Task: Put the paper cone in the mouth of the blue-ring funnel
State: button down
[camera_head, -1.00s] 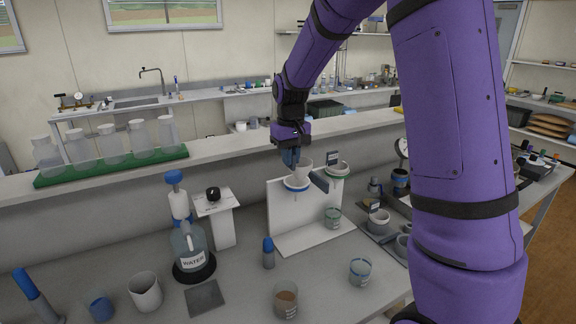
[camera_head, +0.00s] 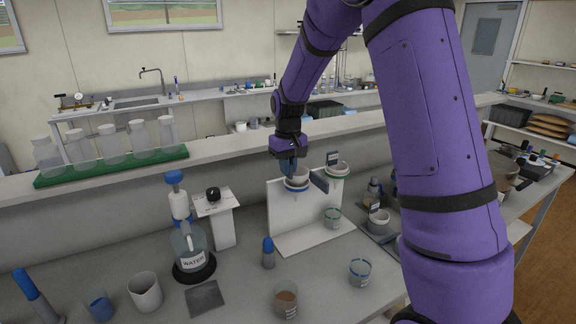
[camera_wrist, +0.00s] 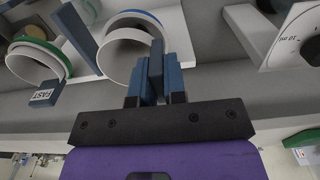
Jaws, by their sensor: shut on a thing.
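The white paper cone (camera_head: 299,175) sits low at the mouth of the blue-ring funnel (camera_head: 296,187), which is held at the white stand. In the wrist view the cone (camera_wrist: 112,62) shows its round opening, with the funnel's blue rim (camera_wrist: 138,16) just behind it. How deep the cone's tip reaches inside the funnel is hidden.
A green-ring funnel (camera_head: 337,171) with a dark tag stands close to the right. A glass beaker (camera_head: 332,217) is on the white stand (camera_head: 305,232). A water jug (camera_head: 189,247), bottle and cups stand to the left. A raised shelf runs behind.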

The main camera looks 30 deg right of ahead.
jog(key=shift+f, duration=0.45)
jog(key=c, duration=1.2)
grip_release()
notch_tip(320, 180, up, 13)
jog(key=s+a+r+t, duration=0.1)
jog(key=s+a+r, duration=0.1)
jog(key=s+r, duration=0.4)
jog(key=s+a+t, duration=0.1)
jog(key=s, duration=0.8)
jog(key=s+a+t, duration=0.1)
jog(key=s, duration=0.8)
jog(key=s+a+t, duration=0.1)
jog(key=s+t, duration=0.1)
jog(key=s, duration=0.7)
jog(key=shift+s+a+f, duration=0.3)
jog(key=shift+f, duration=0.1)
